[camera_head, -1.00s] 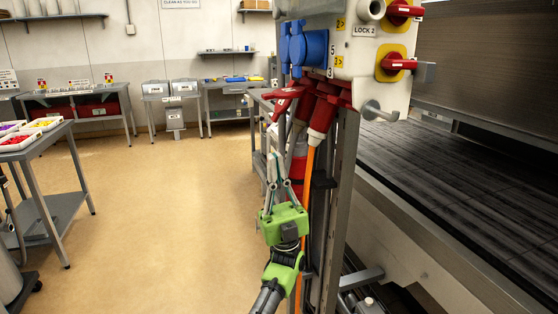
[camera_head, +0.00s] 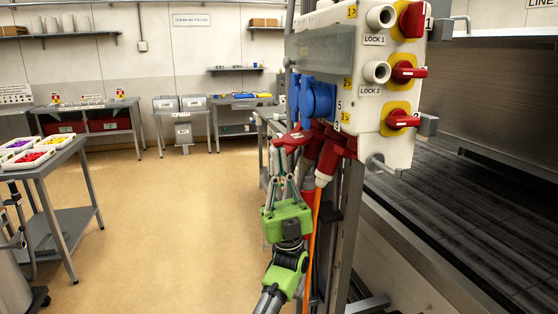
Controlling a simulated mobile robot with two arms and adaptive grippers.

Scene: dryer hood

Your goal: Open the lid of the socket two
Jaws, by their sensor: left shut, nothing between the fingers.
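A white electrical panel box (camera_head: 345,60) stands on a metal post at right of centre. Blue round sockets with lids (camera_head: 318,98) sit on its left face. Below them are red sockets, one with a red lid (camera_head: 291,138) sticking out to the left. A red plug (camera_head: 326,163) with an orange cable hangs under the box. I cannot read which socket is two. My left gripper (camera_head: 281,158), green with grey fingers, points up just below the red lid. It is shut and empty; whether its tips touch the lid is unclear. My right gripper is not in view.
Red rotary switches (camera_head: 403,119) and lock cylinders are on the panel's front. A metal post (camera_head: 346,230) and the orange cable (camera_head: 313,235) stand close to the right of my left gripper. A conveyor (camera_head: 470,200) lies at right. The floor at left is open.

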